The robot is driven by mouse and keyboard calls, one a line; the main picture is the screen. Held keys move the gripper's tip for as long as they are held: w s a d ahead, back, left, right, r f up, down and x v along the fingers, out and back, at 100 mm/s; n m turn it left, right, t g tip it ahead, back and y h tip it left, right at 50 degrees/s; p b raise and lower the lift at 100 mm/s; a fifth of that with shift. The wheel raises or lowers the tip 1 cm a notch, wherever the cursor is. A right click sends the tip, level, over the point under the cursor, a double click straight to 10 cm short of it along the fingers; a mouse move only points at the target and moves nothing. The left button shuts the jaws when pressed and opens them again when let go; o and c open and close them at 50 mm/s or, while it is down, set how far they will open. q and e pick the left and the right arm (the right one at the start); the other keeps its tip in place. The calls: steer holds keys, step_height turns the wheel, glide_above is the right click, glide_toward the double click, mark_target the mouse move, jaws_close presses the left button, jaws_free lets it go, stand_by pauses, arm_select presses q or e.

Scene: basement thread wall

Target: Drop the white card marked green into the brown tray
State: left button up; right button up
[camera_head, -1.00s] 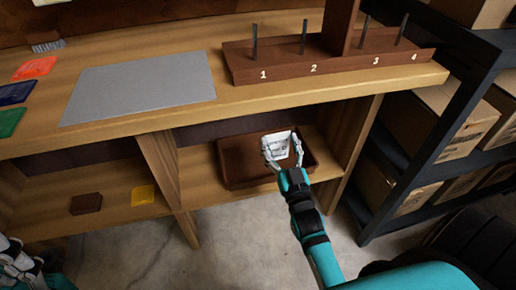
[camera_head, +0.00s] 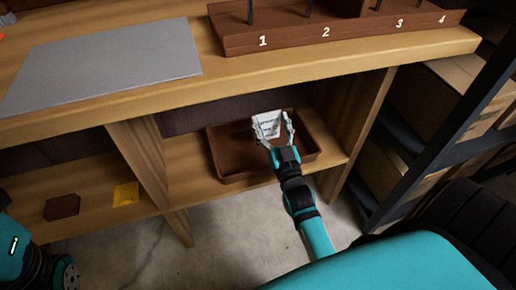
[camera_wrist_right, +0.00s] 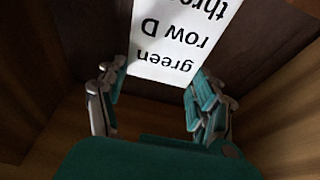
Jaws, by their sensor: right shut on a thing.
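The white card (camera_head: 266,127) is held upright in my right gripper (camera_head: 273,124), over the brown tray (camera_head: 228,158) on the lower shelf. In the right wrist view the card (camera_wrist_right: 182,38) shows upside-down print reading "green" and "row D", with part of another word cut off at the top. The fingers of my right gripper (camera_wrist_right: 157,88) are on either side of the card's near end. The tray's floor looks empty where it shows; the gripper and card hide part of it. Only part of my left arm shows at the lower left; its gripper is out of view.
The wooden bench top (camera_head: 330,72) overhangs the shelf. On it are a grey mat (camera_head: 105,60) and a brown numbered rack (camera_head: 290,40) with pegs. A dark block (camera_head: 62,206) and yellow card (camera_head: 126,194) lie in the left bay. A black shelving unit (camera_head: 440,150) stands right.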

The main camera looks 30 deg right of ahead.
steer(key=o, duration=0.9)
steer(key=v, duration=0.7)
steer(key=shift+s+a+f, duration=0.1)
steer(key=shift+s+f, duration=0.05)
steer(key=shift+s, duration=0.05)
steer(key=shift+s+f, duration=0.1)
